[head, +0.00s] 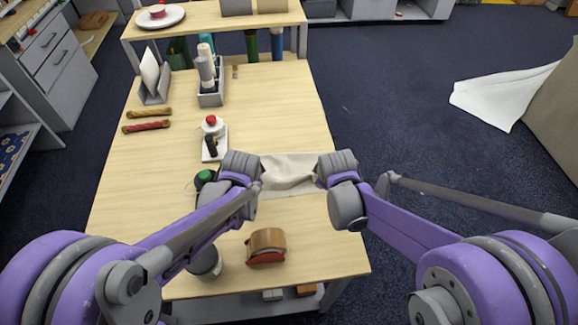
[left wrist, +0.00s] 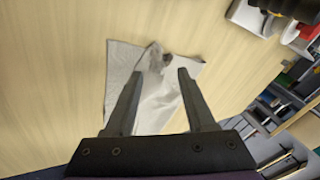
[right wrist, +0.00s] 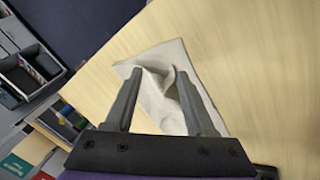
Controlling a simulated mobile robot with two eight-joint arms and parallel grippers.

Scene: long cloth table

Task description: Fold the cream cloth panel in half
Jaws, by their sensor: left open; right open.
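The cream cloth panel (head: 289,173) lies on the table between my two wrists in the head view. It is rumpled, with raised creases, and its sides are hidden behind my arms. In the left wrist view the cloth (left wrist: 160,104) lies below my left gripper (left wrist: 162,74), whose two fingers are apart with cloth visible between them. In the right wrist view the cloth (right wrist: 158,88) has a raised fold near the fingertips of my right gripper (right wrist: 158,70), which is also open. I cannot tell whether the fingers touch the cloth. In the head view my arms hide both sets of fingertips.
The wooden table (head: 270,105) is clear beyond the cloth. A white tray (head: 214,142) with a red-topped item stands left of it. A tan and red roll (head: 267,246) lies at the near edge. Red (head: 147,126) and yellow (head: 149,112) rolls lie at the left.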

